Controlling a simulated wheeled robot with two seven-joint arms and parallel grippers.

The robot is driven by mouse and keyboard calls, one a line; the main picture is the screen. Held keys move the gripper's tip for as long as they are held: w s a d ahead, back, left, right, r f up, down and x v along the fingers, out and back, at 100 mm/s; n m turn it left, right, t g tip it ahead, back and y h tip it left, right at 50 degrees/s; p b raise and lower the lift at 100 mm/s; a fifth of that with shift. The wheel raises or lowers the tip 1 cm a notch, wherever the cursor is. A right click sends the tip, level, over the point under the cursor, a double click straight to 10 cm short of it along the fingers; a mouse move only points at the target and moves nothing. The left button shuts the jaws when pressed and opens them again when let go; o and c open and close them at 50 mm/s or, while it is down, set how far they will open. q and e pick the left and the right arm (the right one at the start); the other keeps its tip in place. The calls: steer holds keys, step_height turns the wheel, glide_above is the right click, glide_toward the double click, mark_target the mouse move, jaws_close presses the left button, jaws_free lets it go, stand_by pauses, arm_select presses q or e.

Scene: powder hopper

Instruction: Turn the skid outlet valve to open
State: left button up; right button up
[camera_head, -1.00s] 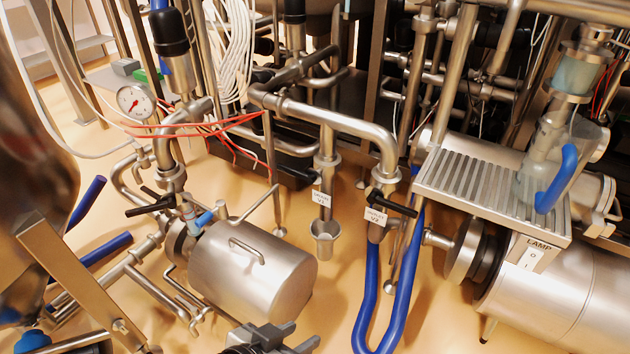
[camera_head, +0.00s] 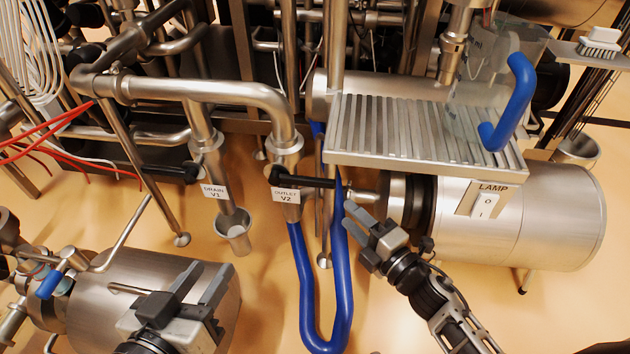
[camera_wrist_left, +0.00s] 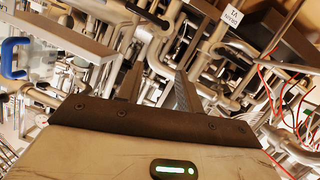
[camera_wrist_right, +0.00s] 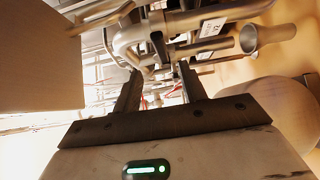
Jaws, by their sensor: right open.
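The outlet valve V2 (camera_head: 286,150) sits on a vertical steel pipe, with a white OUTLET V2 label (camera_head: 286,196) below it. Its black lever handle (camera_head: 312,182) points right, crosswise to the pipe. My right gripper (camera_head: 353,212) is open and empty, just below and right of the handle's free end, apparently not touching it. Its two separated fingers also show in the right wrist view (camera_wrist_right: 160,82). My left gripper (camera_head: 203,275) is open and empty in front of the steel motor housing at lower left; its spread fingers show in the left wrist view (camera_wrist_left: 158,78).
A blue hose (camera_head: 306,290) loops down below the outlet. Left of it is the drain valve with its V1 label (camera_head: 213,191) and a steel cup (camera_head: 233,232). A slatted shelf (camera_head: 400,133) and a cylinder with a LAMP switch (camera_head: 486,206) stand at right.

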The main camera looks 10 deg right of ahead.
mark_target(321, 186)
steer(key=b+x, duration=0.2)
steer(key=x, duration=1)
steer(key=shift+w, duration=0.1)
arm_select(q)
steer(key=shift+w+d+r+n+h, duration=0.1)
steer(key=shift+d+r+n+h, duration=0.2)
steer(key=shift+n+h, duration=0.1)
steer(key=shift+r, duration=0.1)
arm_select(e)
jaws_close()
arm_select(q)
steer(key=shift+r, duration=0.15)
arm_select(e)
steer(key=shift+r, duration=0.15)
